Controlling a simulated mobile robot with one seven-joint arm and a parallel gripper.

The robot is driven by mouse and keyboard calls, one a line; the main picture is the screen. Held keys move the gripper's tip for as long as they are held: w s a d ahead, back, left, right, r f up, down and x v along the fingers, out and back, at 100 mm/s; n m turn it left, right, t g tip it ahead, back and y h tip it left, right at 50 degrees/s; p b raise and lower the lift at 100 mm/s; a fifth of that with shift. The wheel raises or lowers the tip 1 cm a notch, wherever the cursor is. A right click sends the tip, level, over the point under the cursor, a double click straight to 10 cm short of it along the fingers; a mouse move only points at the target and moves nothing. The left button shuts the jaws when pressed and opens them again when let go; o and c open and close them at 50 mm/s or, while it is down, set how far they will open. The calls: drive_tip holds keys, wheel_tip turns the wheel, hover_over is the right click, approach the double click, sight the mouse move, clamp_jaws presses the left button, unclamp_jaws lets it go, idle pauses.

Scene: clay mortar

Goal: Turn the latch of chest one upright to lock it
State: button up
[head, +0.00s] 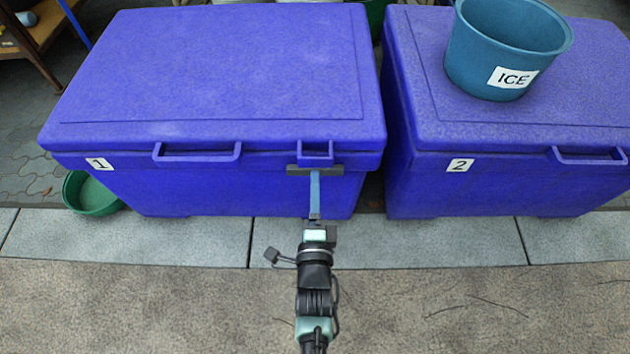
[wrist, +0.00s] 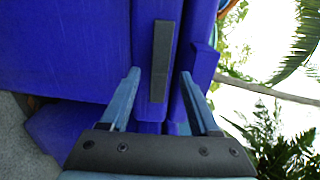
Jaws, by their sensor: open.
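Chest one (head: 200,185) is a blue chest with a "1" label on its front, at the left of the head view; its lid (head: 215,70) is down. The latch (head: 297,171) is a dark grey bar lying level across the chest's front, just under the right-hand lid bracket (head: 315,158). In the wrist view, which is turned sideways, the latch (wrist: 162,50) runs lengthwise up the picture. My gripper (head: 315,174) is at the latch's middle. In the wrist view my gripper (wrist: 160,74) is open, one finger on each side of the latch, with visible gaps.
Chest two (head: 450,190) stands to the right across a narrow gap, with a teal bucket (head: 475,65) labelled ICE on its lid. A green bowl (head: 90,195) sits on the ground by chest one's left corner. The paving in front (head: 430,300) is clear.

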drive_tip(key=w+b, duration=0.1)
drive_tip(key=w, duration=0.2)
drive_tip(key=shift+w, duration=0.15)
clamp_jaws()
